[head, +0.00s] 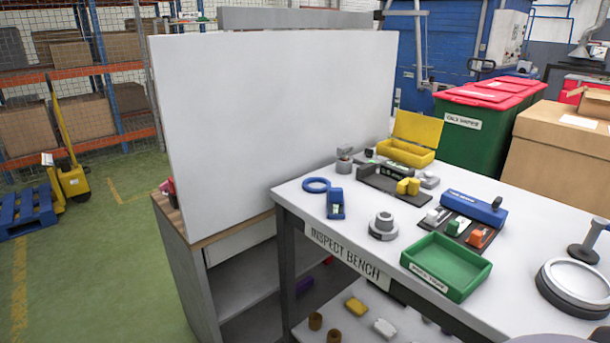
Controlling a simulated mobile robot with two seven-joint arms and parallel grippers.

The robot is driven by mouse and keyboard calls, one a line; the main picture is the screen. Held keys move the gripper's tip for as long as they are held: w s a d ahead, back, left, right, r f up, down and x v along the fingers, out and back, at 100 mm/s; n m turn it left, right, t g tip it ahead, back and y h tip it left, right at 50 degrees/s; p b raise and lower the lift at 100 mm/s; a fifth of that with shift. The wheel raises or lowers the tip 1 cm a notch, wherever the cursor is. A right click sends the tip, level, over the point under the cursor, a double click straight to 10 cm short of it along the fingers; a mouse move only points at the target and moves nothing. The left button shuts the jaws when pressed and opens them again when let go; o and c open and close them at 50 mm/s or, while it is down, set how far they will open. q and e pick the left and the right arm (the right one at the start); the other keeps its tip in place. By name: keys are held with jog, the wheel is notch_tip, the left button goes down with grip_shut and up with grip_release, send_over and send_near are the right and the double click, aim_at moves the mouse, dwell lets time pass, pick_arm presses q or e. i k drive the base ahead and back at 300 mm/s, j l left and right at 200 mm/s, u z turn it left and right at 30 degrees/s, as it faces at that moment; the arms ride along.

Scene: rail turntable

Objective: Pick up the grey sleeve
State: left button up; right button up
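A short grey round part (383,222) stands upright on a wider round grey base on the inspect bench (335,215), left of the green tray. It may be the grey sleeve, but I cannot tell for sure at this size. Another small grey part (344,160) stands at the bench's back left corner. Neither of my grippers is in view.
A green tray (447,291), a blue ring (316,185), a blue block (335,204), a blue-topped rack (473,206), a yellow open box (406,152) and a round-topped stand (574,282) crowd the bench. A tall white panel (270,110) rises beside it. Green floor lies left.

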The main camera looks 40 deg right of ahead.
aim_at(384, 221)
jog(key=z, duration=1.65)
